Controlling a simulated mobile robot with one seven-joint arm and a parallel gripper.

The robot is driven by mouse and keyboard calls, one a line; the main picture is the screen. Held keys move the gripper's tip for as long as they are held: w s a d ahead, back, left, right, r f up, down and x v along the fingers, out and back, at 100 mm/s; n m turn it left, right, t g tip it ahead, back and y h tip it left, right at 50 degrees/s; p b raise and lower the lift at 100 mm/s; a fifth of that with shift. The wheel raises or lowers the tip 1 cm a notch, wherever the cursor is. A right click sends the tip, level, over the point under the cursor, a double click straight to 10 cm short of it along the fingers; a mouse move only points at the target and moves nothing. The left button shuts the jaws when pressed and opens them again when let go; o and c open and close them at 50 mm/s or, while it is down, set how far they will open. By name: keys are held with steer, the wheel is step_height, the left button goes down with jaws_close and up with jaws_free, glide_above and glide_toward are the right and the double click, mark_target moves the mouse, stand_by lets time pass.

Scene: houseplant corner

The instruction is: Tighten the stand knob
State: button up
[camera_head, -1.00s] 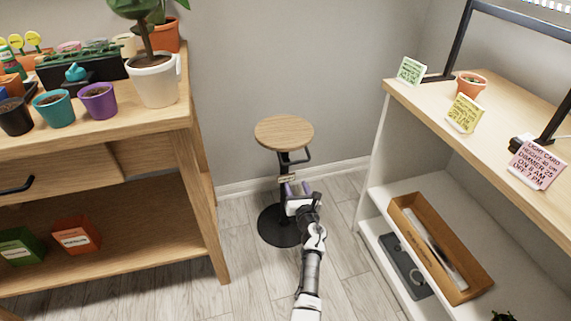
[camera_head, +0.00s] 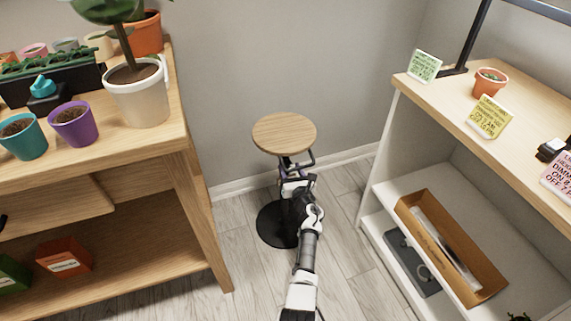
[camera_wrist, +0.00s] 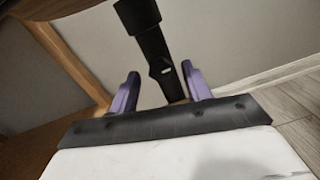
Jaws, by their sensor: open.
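The stand has a round wooden top (camera_head: 284,133), a dark post and a round black base (camera_head: 272,226) on the floor. A black bent bar (camera_head: 303,161) sticks out to the right just under the top. My gripper (camera_head: 289,174) is at the post, below the top, and hides part of it. In the wrist view my gripper (camera_wrist: 161,84) is open, with two purple fingers spread apart. The dark post (camera_wrist: 139,14) and a flat black piece with a small slot (camera_wrist: 165,72) show beyond and between the fingers. I cannot clearly make out the knob.
A wooden bench (camera_head: 172,165) with potted plants stands at the left. A white shelf unit (camera_head: 377,170) with a wooden top, cards and a cardboard box (camera_head: 460,250) stands at the right. Floor between them is clear around the stand.

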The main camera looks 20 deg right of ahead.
steer(key=shift+w, duration=0.2)
steer(key=shift+c, duration=0.2)
steer(key=c, duration=0.9)
steer(key=shift+c, duration=0.2)
